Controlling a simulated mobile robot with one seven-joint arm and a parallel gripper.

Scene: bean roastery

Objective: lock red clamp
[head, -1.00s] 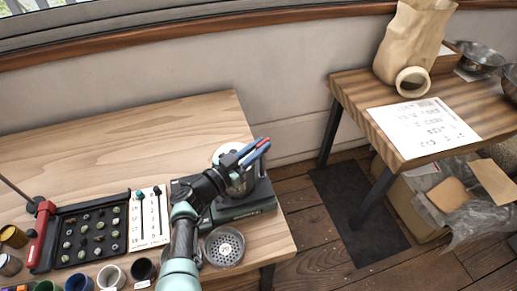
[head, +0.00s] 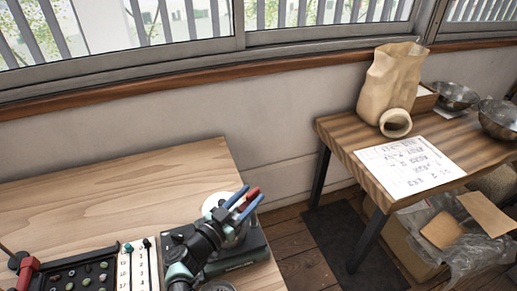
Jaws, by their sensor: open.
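My gripper (head: 253,193) is open at the lower middle of the head view, above a metal canister (head: 213,203) on a dark flat device (head: 240,256). A red piece (head: 250,195), which looks like a clamp lever, shows between its two blue fingers. The fingers stand on either side of it with a visible gap; I cannot tell whether either touches it. The lower end of the red piece and much of the canister are hidden by my gripper. Another red part (head: 27,273) with a black knob is at the lower left edge.
A black tray (head: 63,272) of small round pieces and a white card (head: 136,266) lie on the wooden table (head: 120,190).

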